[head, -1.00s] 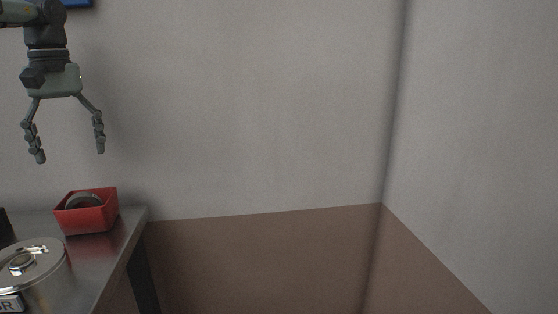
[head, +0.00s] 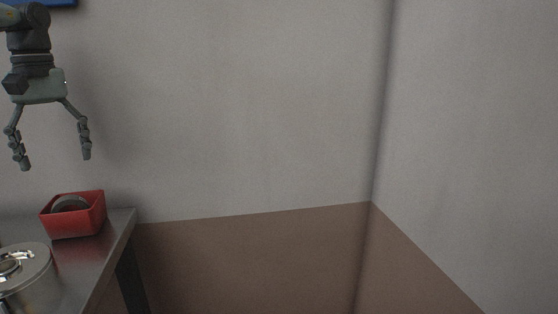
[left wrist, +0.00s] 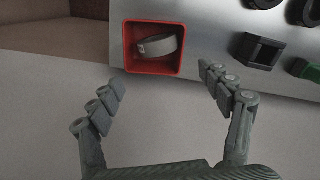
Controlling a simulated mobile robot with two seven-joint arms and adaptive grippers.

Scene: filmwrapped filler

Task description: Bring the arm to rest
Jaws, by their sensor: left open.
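My left gripper (head: 55,162) hangs from the upper left of the head view with its fingers pointing down. It is open, with nothing between the fingers, and is in the air above a red bin (head: 75,222). In the left wrist view the open fingers (left wrist: 163,88) show at both sides, with the red bin (left wrist: 130,62) beyond them. A grey ring-shaped item, perhaps a tape roll (left wrist: 158,46), lies in the bin. My right gripper is in neither view.
A metal table (head: 97,252) stands at the lower left, bearing the bin and a round lidded metal pot (head: 35,283). The left wrist view also shows a black holder (left wrist: 259,52) and a green item (left wrist: 306,70) there. Brown floor (head: 250,262) right of the table is clear.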

